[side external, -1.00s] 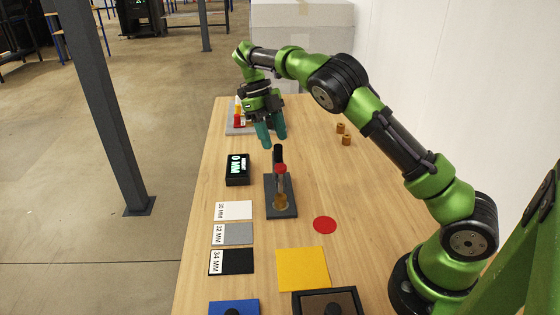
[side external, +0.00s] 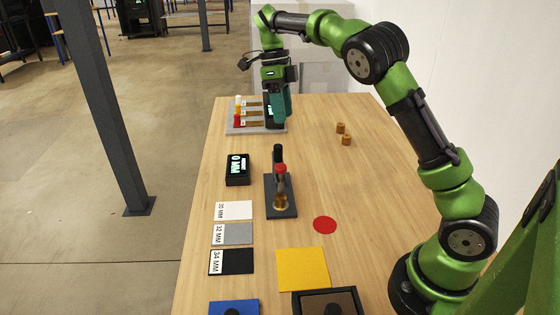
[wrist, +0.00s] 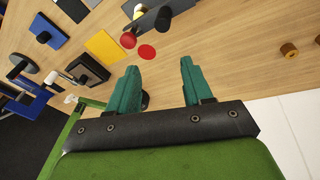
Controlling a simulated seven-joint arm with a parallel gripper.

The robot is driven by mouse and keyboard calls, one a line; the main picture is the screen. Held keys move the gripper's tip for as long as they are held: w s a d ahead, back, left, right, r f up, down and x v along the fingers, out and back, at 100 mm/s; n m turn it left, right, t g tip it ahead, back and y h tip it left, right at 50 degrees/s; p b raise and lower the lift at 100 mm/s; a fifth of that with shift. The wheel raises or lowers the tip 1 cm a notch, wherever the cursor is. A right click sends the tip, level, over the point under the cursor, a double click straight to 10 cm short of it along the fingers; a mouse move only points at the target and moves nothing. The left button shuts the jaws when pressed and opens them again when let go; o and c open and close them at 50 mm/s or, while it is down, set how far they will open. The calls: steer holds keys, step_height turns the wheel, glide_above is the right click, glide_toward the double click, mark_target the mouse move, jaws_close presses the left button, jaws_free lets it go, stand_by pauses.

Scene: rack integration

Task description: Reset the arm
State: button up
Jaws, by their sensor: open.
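My arm is raised over the far part of the wooden table (side external: 330,190). My gripper (side external: 277,118) hangs in front of the grey tray with red and yellow pieces on the far left of the table. In the wrist view my gripper's teal fingers (wrist: 155,88) are spread apart with nothing between them. The fingers look clear of the table, though the exact height cannot be told.
A black stand with a red-topped post (side external: 281,195) is mid-table, beside a black display box (side external: 238,169). Two brown cylinders (side external: 346,140) stand at right. Size cards (side external: 232,234), a red disc (side external: 324,225) and a yellow square (side external: 302,269) lie nearer. The right middle is clear.

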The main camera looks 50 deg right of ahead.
steer(key=s+a+r+n+t+y, duration=0.1)
steer(key=s+a+r+n+t, duration=0.15)
steer(key=s+n, duration=0.35)
steer(key=s+a+r+n+t, duration=0.25)
steer(key=s+n, duration=0.25)
steer(key=n, duration=0.3)
steer(key=s+a+f+n+t, duration=0.2)
steer(key=s+a+n+t, duration=0.3)
steer(key=s+n, duration=0.5)
steer(key=n, duration=0.3)
steer(key=shift+s+a+f, duration=0.25)
steer(key=shift+s+f, duration=0.1)
steer(key=shift+f, duration=0.05)
